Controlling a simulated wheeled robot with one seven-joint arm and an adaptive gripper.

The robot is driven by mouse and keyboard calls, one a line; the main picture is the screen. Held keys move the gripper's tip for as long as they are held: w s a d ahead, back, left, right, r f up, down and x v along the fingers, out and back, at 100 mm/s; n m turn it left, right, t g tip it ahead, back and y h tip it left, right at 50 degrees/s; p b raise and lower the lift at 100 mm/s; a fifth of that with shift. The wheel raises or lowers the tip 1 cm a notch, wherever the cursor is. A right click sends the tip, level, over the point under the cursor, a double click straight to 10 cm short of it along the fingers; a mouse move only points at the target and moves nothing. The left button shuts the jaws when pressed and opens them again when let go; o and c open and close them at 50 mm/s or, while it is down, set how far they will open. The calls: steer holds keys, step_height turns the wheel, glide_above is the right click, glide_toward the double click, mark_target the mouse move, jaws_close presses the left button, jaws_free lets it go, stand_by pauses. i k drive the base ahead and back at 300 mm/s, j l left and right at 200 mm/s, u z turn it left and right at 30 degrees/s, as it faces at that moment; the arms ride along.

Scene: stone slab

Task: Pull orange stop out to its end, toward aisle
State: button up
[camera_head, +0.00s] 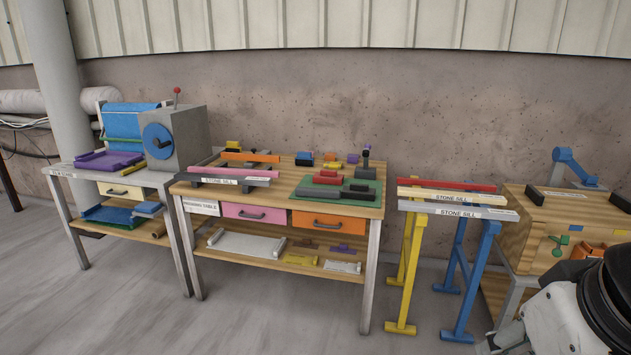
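I see several orange pieces, and I cannot tell for certain which one is the stop. An orange drawer front (328,221) with a dark handle sits under the right part of the middle table's top, and it looks closed. A long orange bar (250,157) lies at the back left of that tabletop. An orange piece (586,251) shows at the front of the wooden box on the right, partly hidden by my arm. My white and black arm fills the lower right corner, far from the middle table. I cannot make out gripper fingers.
The middle table (285,188) also has a pink drawer (254,213). Yellow (409,270) and blue (472,285) trestles carrying sills stand just right of it. A grey bench (72,182) stands left. The floor in front of the tables is clear.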

mark_target(254, 156)
steer(key=i+j+u, duration=0.3)
steer(key=i, duration=0.25)
steer(key=i+j+u, duration=0.3)
steer(key=i, duration=0.25)
steer(key=i+u, duration=0.3)
steer(key=i, duration=0.3)
steer(key=i+z, duration=0.15)
steer(key=i, duration=0.4)
steer(key=i+j+z, duration=0.2)
steer(key=i, duration=0.35)
steer(key=i+j+z, duration=0.15)
steer(key=i, duration=0.35)
steer(key=i+j+z, duration=0.15)
steer(key=i+j, duration=0.15)
steer(key=i, duration=0.25)
